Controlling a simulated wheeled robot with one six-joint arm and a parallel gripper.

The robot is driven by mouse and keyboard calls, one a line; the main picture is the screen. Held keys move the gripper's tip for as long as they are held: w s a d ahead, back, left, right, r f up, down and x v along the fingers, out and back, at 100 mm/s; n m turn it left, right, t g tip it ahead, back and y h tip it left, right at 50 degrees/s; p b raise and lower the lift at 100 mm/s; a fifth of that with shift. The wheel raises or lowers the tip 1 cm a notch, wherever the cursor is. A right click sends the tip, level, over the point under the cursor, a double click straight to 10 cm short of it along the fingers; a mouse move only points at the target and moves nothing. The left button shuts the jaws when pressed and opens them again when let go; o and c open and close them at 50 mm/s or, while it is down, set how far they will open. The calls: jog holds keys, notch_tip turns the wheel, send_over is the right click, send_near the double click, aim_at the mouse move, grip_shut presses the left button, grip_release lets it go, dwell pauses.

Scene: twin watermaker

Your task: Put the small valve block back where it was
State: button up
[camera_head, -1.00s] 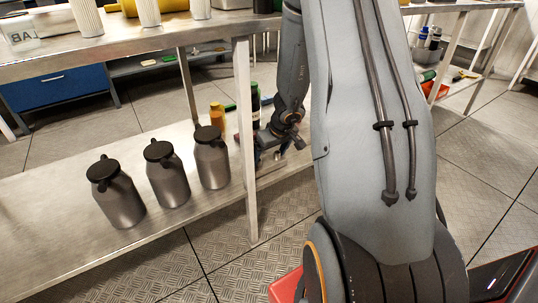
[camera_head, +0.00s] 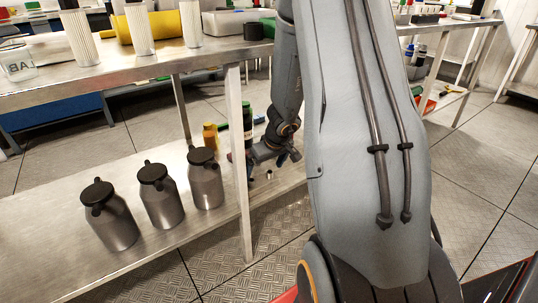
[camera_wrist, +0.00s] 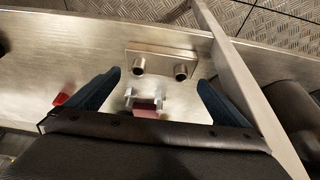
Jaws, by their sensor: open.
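My gripper (camera_wrist: 158,82) is open, with one dark blue finger on each side of the wrist view. Between the fingers is a small metal piece with silver fittings and a pinkish-red part (camera_wrist: 146,104); it may be the small valve block, and its lower side is hidden by my gripper. Just beyond it lies a flat steel plate with two short round stubs (camera_wrist: 160,62). I cannot tell whether either finger touches anything. In the head view my gripper (camera_head: 272,155) is low over the bottom shelf, right of the table leg, partly hidden by my arm.
The steel table leg (camera_head: 237,160) stands close left of my gripper; the upper tabletop (camera_head: 120,75) is above. An orange bottle (camera_head: 210,137) and a dark green bottle (camera_head: 247,122) stand nearby. Several dark jugs (camera_head: 160,195) stand left on the lower shelf (camera_head: 40,235).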

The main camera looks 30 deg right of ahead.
jog(key=p+v, duration=0.3)
jog(key=v, duration=0.5)
dwell(0.4)
